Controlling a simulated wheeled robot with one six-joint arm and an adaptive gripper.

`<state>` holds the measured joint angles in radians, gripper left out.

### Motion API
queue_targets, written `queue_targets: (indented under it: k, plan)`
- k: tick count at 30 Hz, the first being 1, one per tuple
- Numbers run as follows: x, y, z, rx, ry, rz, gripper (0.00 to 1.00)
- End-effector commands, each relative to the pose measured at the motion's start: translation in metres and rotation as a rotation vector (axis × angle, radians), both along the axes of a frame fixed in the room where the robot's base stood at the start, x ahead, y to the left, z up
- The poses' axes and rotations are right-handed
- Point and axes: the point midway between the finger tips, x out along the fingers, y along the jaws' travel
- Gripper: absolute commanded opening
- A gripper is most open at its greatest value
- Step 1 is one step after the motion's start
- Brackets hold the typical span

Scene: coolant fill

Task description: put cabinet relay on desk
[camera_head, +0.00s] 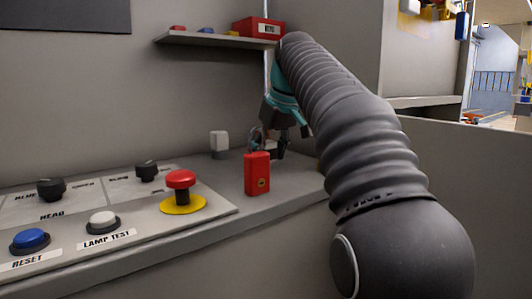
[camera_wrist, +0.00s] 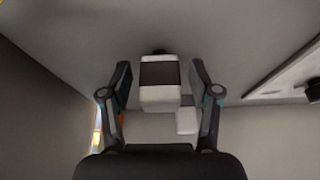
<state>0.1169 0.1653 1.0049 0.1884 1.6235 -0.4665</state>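In the wrist view, a white block with a dark brown face (camera_wrist: 160,85), which may be the cabinet relay, shows between the fingers of my gripper (camera_wrist: 160,68). The fingers are apart, with a gap on either side of the block. A second, plain white block (camera_wrist: 187,120) shows just below it. In the head view, my gripper (camera_head: 280,138) is low over the back of the grey desk (camera_head: 290,186), partly hidden by my arm. A small white block (camera_head: 219,141) stands on the desk to its left. I cannot tell which wrist-view block this is.
A red padlock-like box (camera_head: 257,174) stands on the desk in front of my gripper. A control panel (camera_head: 140,225) with a red mushroom button (camera_head: 181,180) fills the desk's left side. A shelf (camera_head: 205,39) with a red KEYS box (camera_head: 257,27) is above. Some desk around the red box is clear.

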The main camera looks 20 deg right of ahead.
Motion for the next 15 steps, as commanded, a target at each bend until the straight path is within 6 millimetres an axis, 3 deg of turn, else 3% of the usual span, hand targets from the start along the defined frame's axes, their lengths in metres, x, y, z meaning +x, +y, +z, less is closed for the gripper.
queue_targets:
  k: [8, 15]
  plan:
    - [-0.003, -0.001, 0.012, 0.000, -0.001, 0.000, 0.62]
    - [-0.018, -0.008, 0.055, 0.001, -0.003, -0.001, 0.62]
